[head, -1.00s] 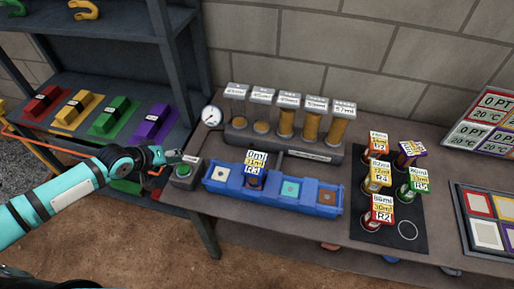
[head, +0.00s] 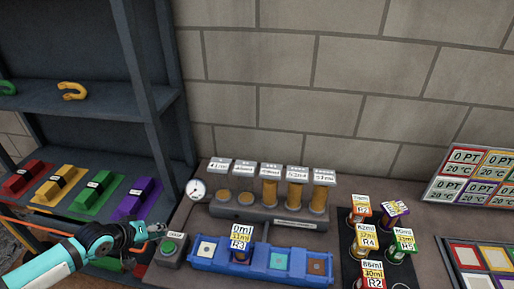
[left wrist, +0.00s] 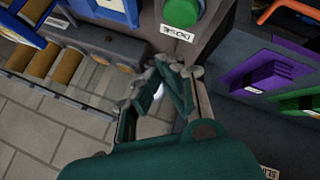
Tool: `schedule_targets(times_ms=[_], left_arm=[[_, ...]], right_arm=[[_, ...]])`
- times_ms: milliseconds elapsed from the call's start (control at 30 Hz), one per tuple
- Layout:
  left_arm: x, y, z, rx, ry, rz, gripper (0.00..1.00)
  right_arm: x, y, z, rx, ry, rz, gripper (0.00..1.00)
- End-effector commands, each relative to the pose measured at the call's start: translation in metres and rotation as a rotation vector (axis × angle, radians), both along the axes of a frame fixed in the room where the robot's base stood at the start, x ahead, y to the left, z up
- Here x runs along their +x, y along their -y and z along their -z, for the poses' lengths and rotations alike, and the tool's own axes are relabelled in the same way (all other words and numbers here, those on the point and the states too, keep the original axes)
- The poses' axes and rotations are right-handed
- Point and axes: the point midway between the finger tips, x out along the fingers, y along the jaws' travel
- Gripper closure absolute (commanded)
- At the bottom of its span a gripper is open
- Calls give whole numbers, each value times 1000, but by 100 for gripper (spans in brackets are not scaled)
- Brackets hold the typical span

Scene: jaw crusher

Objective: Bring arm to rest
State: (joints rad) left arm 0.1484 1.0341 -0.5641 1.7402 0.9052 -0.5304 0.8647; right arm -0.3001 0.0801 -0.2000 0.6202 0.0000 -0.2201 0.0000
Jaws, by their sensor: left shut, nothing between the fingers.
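My left gripper (head: 160,230) comes in from the left in the head view, close beside a box with a green button (head: 170,247). In the left wrist view its fingers (left wrist: 168,78) are shut with nothing between them. The green button (left wrist: 183,11) shows at the top of that view, above a label reading DOSE, apart from the fingertips in the picture. My right gripper is in neither view.
A blue tray (head: 208,265) with a labelled container (head: 240,242) stands right of the button. Behind it is a dosing rack with several amber cylinders (head: 270,192). Several labelled cans (head: 365,240) stand at right. A dark shelf (head: 150,100) holds coloured blocks (head: 97,193) at left.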

Motion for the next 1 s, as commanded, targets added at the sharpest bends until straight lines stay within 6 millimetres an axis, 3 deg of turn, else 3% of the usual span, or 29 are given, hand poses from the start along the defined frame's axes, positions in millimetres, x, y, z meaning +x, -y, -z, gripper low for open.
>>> schedule_targets(times_ms=[133,233,400,500,667,1000], left_arm=[[-7,14,6,8,-9,31,100],[-29,50,20,39,-30,114,100],[-102,139,37,176,-54,350,100],[-136,159,32,274,-66,421,100],[-175,162,23,385,-111,459,100],[-242,136,7,526,-268,448,100]], right_arm=[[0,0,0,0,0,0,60],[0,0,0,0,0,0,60],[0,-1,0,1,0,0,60],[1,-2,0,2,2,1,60],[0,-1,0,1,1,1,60],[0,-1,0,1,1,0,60]])
